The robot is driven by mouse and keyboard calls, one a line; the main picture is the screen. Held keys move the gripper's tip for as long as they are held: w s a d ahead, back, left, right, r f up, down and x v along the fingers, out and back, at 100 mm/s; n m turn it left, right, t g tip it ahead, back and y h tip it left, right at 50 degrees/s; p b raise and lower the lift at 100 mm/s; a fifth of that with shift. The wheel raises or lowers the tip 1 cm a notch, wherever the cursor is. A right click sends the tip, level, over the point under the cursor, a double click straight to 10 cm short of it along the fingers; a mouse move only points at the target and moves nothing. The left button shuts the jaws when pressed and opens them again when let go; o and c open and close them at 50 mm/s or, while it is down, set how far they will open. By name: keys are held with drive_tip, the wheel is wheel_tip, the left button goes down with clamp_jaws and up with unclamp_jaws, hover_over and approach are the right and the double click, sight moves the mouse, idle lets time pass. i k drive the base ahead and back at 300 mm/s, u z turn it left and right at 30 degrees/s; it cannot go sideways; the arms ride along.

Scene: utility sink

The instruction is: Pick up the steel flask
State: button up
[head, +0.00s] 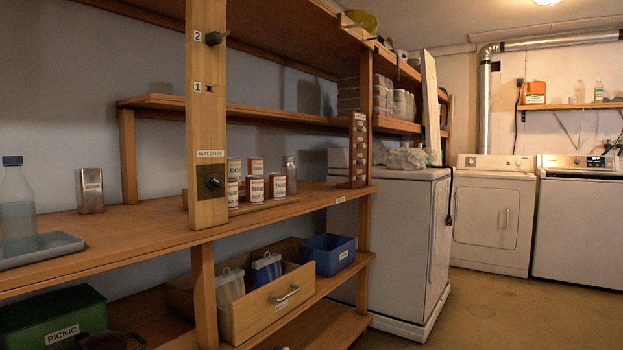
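No gripper can be made out in the head view. A dark rounded shape (110,341) at the bottom left edge is cut off, and I cannot tell what it is.
A wooden post (207,120) with dark knobs rises in front of the middle shelf (140,240). A blue-grey tray (40,250) lies under the clear bottle. Several labelled cans (277,187) stand right of the post. Below are a green PICNIC box (60,318), a wooden drawer (262,308) and a blue bin (328,254).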

sight(288, 166)
drive_tip(key=z, duration=0.65)
drive_tip(key=i, duration=1.7)
drive_tip(key=u, duration=0.3)
